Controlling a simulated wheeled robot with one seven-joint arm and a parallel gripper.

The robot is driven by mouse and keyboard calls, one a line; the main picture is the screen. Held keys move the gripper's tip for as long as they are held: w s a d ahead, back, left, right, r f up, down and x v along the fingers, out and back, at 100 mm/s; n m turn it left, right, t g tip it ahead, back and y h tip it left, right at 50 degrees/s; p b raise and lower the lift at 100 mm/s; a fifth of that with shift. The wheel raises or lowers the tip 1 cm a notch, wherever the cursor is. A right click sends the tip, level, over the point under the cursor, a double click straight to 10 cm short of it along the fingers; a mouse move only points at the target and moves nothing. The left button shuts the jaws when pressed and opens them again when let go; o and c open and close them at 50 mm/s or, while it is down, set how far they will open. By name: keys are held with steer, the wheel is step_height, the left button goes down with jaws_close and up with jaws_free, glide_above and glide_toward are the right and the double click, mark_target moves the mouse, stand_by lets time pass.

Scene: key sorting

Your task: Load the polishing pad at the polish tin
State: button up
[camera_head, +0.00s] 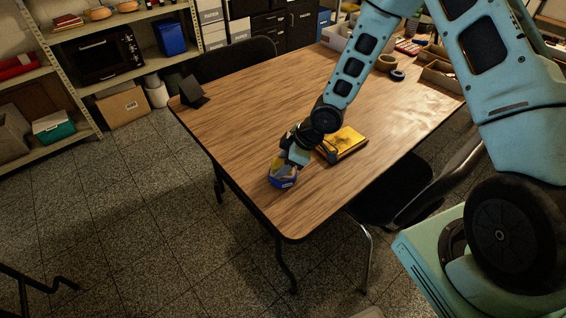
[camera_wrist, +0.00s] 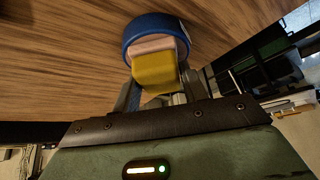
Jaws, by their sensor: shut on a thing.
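The polishing pad (camera_wrist: 155,72) is a yellow block with a pinkish layer on its far side. My gripper (camera_wrist: 160,92) is shut on it, with a finger on each side. The pad's pinkish end is at the mouth of the blue round polish tin (camera_wrist: 133,30); I cannot tell whether they touch. In the head view the tin (camera_head: 285,182) sits on the table near its front left edge, with my gripper (camera_head: 289,160) directly over it. The tin's inside is mostly hidden by the pad and gripper.
A yellow flat item (camera_head: 346,141) lies on the wooden table (camera_head: 240,110) just right of my gripper. A dark stand (camera_head: 193,92) is at the far left corner. Boxes and trays (camera_head: 440,75) crowd the back right. The table's left middle is clear.

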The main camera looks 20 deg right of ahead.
steer(key=shift+r+p, duration=3.35)
steer(key=shift+r, duration=0.2)
